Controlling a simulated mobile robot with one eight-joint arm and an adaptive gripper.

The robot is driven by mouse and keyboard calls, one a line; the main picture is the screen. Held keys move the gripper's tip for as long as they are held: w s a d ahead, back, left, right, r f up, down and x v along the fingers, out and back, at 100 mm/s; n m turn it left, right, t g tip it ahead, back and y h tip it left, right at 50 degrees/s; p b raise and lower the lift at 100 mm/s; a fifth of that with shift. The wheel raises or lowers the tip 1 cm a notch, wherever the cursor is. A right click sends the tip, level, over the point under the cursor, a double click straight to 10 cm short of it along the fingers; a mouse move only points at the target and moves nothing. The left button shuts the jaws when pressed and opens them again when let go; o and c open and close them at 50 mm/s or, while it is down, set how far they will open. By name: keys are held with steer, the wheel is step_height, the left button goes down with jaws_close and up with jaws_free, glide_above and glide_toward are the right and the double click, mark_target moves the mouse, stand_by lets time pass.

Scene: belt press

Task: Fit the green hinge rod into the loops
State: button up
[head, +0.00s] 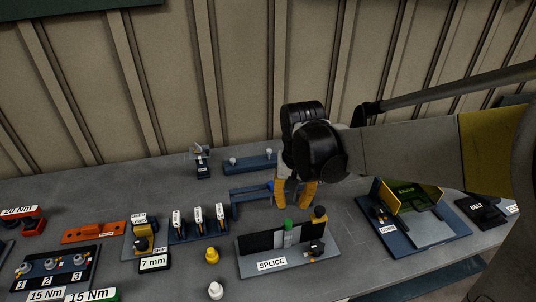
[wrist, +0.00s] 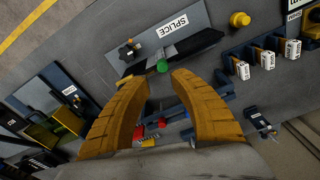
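The green hinge rod shows as a green end (head: 288,225) at the middle of the black belt on the board labelled SPLICE (head: 325,258). In the wrist view its round green end (wrist: 163,66) lies at the edge of the belt (wrist: 197,46), beside a grey strip. The loops are too small to make out, and I cannot tell how the rod sits against them. My gripper (head: 292,204) is above and behind the board with its orange fingers pointing down. In the wrist view the fingers (wrist: 158,78) are apart with nothing held, and the green end shows just beyond the gap.
A blue bracket (head: 250,198) is behind the board. A yellow knob (head: 212,255) and a white knob (head: 216,290) stand left. The COMB fixture (head: 430,232) is right.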

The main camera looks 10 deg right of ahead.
mark_target(288, 221)
steer(key=shift+w+f+m+g, duration=0.15)
steer(key=shift+w+f+g, duration=0.1)
steer(key=shift+w+f, duration=0.25)
steer(key=shift+w+f+m+g, duration=0.15)
steer(key=shift+w+f+g, duration=0.15)
steer(key=shift+w, duration=0.4)
step_height(288, 221, down, 11)
steer(key=b, duration=0.2)
steer(key=shift+s+r+b, duration=0.1)
steer(key=shift+r+b, duration=0.1)
steer(key=shift+b, duration=0.15)
steer(key=shift+c, duration=0.4)
jaws_close()
steer(key=shift+o, duration=2.2)
jaws_free()
steer(key=shift+r, duration=0.15)
step_height(288, 221, up, 12)
